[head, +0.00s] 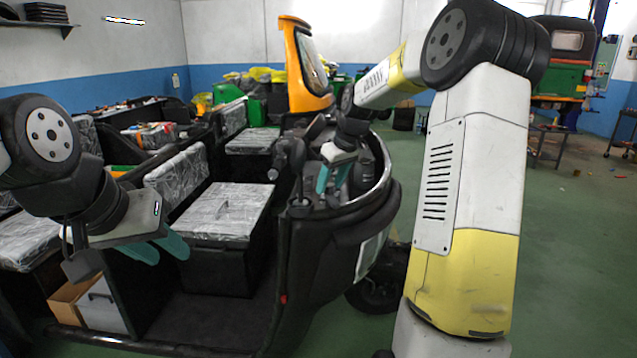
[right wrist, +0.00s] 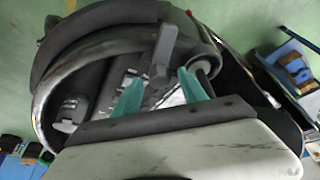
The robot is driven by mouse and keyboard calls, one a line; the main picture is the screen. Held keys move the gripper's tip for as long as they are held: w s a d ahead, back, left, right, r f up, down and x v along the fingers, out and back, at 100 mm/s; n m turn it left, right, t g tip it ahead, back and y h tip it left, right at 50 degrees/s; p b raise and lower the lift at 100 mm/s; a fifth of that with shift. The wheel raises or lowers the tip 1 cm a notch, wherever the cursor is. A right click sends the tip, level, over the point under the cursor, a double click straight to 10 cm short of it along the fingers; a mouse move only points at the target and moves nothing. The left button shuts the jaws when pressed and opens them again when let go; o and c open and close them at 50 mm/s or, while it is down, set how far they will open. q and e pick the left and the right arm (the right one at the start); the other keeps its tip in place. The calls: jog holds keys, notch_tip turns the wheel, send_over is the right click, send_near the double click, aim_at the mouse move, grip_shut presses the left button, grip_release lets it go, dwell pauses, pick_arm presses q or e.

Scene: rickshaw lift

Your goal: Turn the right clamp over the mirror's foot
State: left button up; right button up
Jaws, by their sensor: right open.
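My right gripper (head: 334,178) is open, its two teal fingers apart and pointing down inside the dark front rim of the rickshaw (head: 335,235). In the right wrist view my right gripper (right wrist: 162,90) has a grey lever-like piece (right wrist: 164,55), probably the clamp, between and beyond its fingers. Contact cannot be made out. A small round end (right wrist: 202,65) shows by the right finger; I cannot tell whether it belongs to the mirror's foot. No mirror glass is clearly seen. My left gripper (head: 160,249) is empty, teal fingers apart, above the rickshaw's floor at the left.
Plastic-wrapped seats (head: 225,210) fill the rickshaw's left side. An orange frame with a window (head: 305,65) stands behind it. A green vehicle (head: 562,62) is at the back right. A blue bench (right wrist: 285,55) shows in the wrist view.

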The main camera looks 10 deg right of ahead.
grip_shut()
dwell(0.4)
jog(key=m, duration=0.1)
jog(key=m+h, duration=0.1)
jog(key=m, duration=0.1)
jog(key=shift+a+m+t, duration=0.2)
jog(key=shift+m+t, duration=0.1)
jog(key=shift+t, duration=0.1)
jog(key=m+h, duration=0.2)
jog(key=m, duration=0.3)
jog(key=shift+m, duration=0.3)
grip_release()
